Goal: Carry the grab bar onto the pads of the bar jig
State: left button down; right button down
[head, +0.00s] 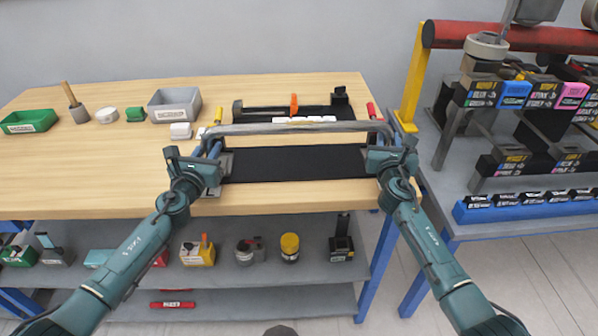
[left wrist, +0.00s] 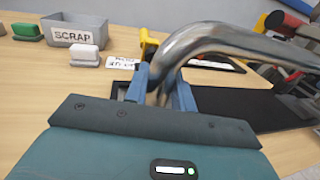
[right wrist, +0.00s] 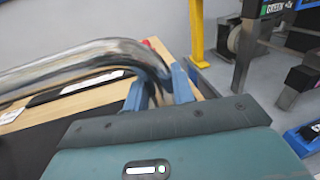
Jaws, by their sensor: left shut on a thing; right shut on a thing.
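The grab bar (head: 300,127) is a bent grey metal tube, held level and crosswise above the wooden table. My left gripper (head: 213,147) is shut on its left end, and my right gripper (head: 383,136) is shut on its right end. The shiny bar bend shows between blue fingers in the left wrist view (left wrist: 205,40) and the right wrist view (right wrist: 125,52). A dark fixture (head: 262,112) with an orange upright and end posts lies behind the bar; it looks like the bar jig. Its pads cannot be made out clearly.
A black mat (head: 300,165) lies below and in front of the bar. A grey scrap bin (head: 175,103), a green bin (head: 28,121) and small blocks stand at left. A rack of labelled boxes (head: 520,95) and a yellow post (head: 414,75) stand at right. Bare table lies at left.

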pick_arm(q)
jog(key=shift+f+b, duration=0.4)
jog(key=shift+b, duration=0.05)
pick_arm(e)
jog(key=shift+f, duration=0.4)
pick_arm(q)
jog(key=c, duration=1.2)
grip_release()
pick_arm(e)
jog(key=c, duration=1.2)
grip_release()
pick_arm(q)
jog(key=shift+o, duration=0.2)
pick_arm(e)
jog(key=shift+o, duration=0.2)
jog(key=shift+s, duration=0.1)
pick_arm(q)
jog(key=s+a, duration=0.2)
jog(key=s, duration=0.9)
jog(key=shift+s+a, duration=0.2)
jog(key=shift+s, duration=0.2)
pick_arm(e)
jog(key=s+a, duration=0.2)
jog(key=s, duration=0.9)
jog(key=shift+s+a, duration=0.15)
jog(key=shift+s, duration=0.25)
pick_arm(q)
jog(key=shift+f, duration=0.1)
pick_arm(e)
jog(key=shift+f, duration=0.1)
